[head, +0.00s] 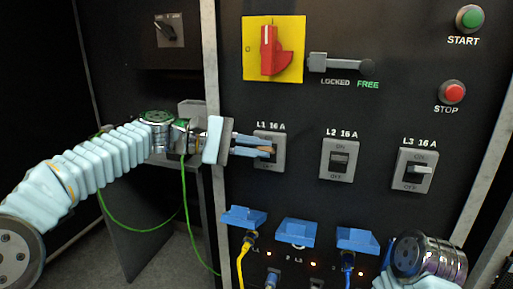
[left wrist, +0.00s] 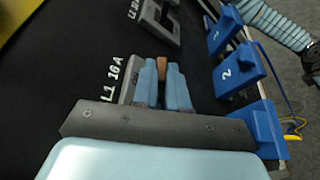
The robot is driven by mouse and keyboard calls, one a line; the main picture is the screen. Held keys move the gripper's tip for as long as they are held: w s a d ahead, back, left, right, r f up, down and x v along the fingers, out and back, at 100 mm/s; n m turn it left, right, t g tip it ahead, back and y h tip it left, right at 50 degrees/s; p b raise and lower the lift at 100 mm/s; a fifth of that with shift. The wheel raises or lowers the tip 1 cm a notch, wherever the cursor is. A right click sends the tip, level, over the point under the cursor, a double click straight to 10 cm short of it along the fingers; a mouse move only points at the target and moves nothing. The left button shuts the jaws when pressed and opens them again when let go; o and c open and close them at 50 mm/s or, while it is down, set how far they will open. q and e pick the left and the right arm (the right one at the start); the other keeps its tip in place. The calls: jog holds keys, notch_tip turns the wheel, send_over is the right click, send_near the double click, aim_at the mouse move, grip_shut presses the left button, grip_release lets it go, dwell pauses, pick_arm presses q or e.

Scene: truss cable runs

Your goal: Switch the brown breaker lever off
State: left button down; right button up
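The brown breaker lever (head: 267,150) is on the L1 16 A breaker (head: 268,163), the leftmost of three on the black panel. My left gripper (head: 262,147) reaches it from the left, with one pale blue finger above it and one below. In the left wrist view the brown lever (left wrist: 162,68) fills the narrow gap between the two fingertips (left wrist: 162,80), so the gripper looks shut on it. The fingers cover much of the breaker, and the lever's exact position is hard to read. My right gripper is not in view; only part of my right arm shows at bottom right.
The L2 breaker (head: 339,160) and L3 breaker (head: 415,171) stand to the right. Above are a red rotary switch (head: 270,52) and a LOCKED/FREE slider (head: 341,64). START (head: 469,18) and STOP (head: 452,92) buttons are at right. Blue covers (head: 296,232) and cables sit below.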

pick_arm(q)
jog(key=shift+f, duration=0.1)
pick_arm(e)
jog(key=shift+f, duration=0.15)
pick_arm(q)
jog(key=shift+s+f+b, duration=0.1)
jog(key=shift+f+b, duration=0.15)
jog(key=shift+b, duration=0.55)
jog(key=shift+f+m+h+b, duration=0.75)
jog(key=shift+m+b, duration=1.15)
jog(key=shift+b, duration=1.25)
jog(key=shift+f+m+h+b, duration=0.75)
jog(key=shift+m+b, duration=1.15)
jog(key=shift+b, duration=1.3)
jog(key=shift+f+m+h+b, duration=0.75)
jog(key=shift+m+b, duration=1.15)
jog(key=shift+b, duration=1.25)
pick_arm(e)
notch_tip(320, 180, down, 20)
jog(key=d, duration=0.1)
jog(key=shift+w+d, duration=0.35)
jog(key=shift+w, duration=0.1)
pick_arm(q)
jog(key=c, duration=1.4)
grip_release()
jog(key=shift+c, duration=0.2)
